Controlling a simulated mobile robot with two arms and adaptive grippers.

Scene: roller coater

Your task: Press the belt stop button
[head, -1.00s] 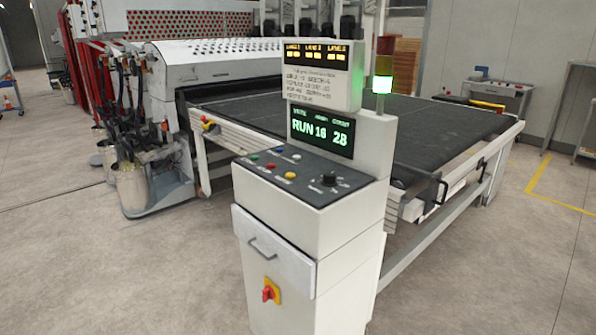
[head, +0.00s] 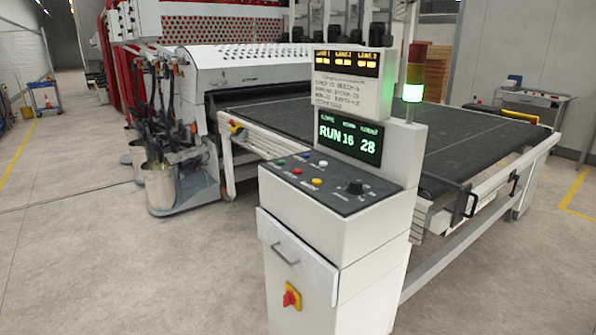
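A control console (head: 335,225) stands in front of the belt. Its sloped dark panel (head: 335,195) carries small coloured buttons: green (head: 281,162), blue (head: 306,155), white (head: 320,164), red (head: 296,171) and yellow (head: 317,182), plus a black knob (head: 355,187). The button labels are too small to read, so I cannot tell which one is belt stop. The display (head: 349,139) reads RUN 16 28 in green. A red rotary switch on a yellow plate (head: 291,297) is on the console's front. Neither of my grippers is in view.
The wide dark conveyor belt (head: 450,140) lies behind the console. The coating machine (head: 235,75) and a metal bucket (head: 160,185) are at left. The floor left of the console is clear.

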